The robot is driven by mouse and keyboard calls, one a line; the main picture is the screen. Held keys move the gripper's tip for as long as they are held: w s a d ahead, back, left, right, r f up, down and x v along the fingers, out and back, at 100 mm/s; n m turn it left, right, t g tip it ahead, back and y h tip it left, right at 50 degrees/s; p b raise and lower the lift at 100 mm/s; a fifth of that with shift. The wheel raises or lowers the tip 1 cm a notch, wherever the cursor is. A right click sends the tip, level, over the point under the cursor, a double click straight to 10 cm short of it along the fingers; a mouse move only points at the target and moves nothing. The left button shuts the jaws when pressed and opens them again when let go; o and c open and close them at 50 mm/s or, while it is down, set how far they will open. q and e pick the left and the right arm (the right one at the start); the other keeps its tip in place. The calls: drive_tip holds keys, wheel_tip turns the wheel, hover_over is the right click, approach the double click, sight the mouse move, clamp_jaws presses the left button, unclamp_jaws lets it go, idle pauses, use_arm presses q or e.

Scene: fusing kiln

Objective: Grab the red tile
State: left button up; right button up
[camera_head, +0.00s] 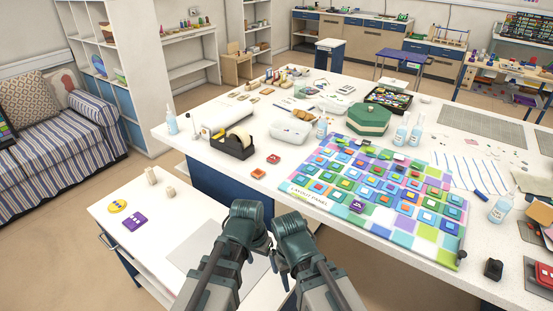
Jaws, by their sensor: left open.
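A small square red tile (273,158) lies flat on the white worktable (190,131), right of the black tape dispenser. An orange tile (258,173) lies just in front of it. More small coloured tiles sit on the layout panel (412,224) to the right. My left gripper (248,212) is at the bottom centre, in front of the worktable and well apart from the red tile; it is open, with nothing seen in it. My right arm is close beside it on the right; its gripper (291,226) shows too poorly to judge its jaws.
A tape dispenser (234,143), clear tub (290,131), green box (368,121) and several bottles (321,128) stand around the tiles.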

use_arm(q)
drive_tip(key=w+d+m+t+h+b, duration=0.2)
drive_tip(key=w+t+h, duration=0.15)
drive_tip(key=w, duration=1.15)
drive_tip(key=t+h+b, duration=0.2)
drive_tip(key=t+h, duration=0.2)
drive_tip(key=t, duration=0.3)
approach(271, 159)
drive_tip(key=d+b, duration=0.1)
drive_tip(key=w+b, duration=0.1)
drive_tip(key=b, duration=0.1)
drive_tip(key=shift+d+f+m+g, duration=0.25)
drive_tip(key=shift+d+m+g, duration=0.1)
drive_tip(key=shift+m, duration=0.05)
drive_tip(key=shift+w+d, duration=0.25)
drive_tip(key=shift+w, duration=0.05)
use_arm(e)
wheel_tip(271, 159, down, 8)
drive_tip(key=shift+f, duration=0.15)
use_arm(q)
drive_tip(key=b+x, duration=0.1)
drive_tip(key=x, duration=0.1)
drive_tip(key=b+x, duration=0.1)
drive_tip(key=x, duration=0.2)
drive_tip(key=shift+w+a+f, duration=0.15)
drive_tip(key=shift+w+a, duration=0.05)
drive_tip(key=shift+w, duration=0.1)
use_arm(e)
drive_tip(key=shift+f, duration=0.95)
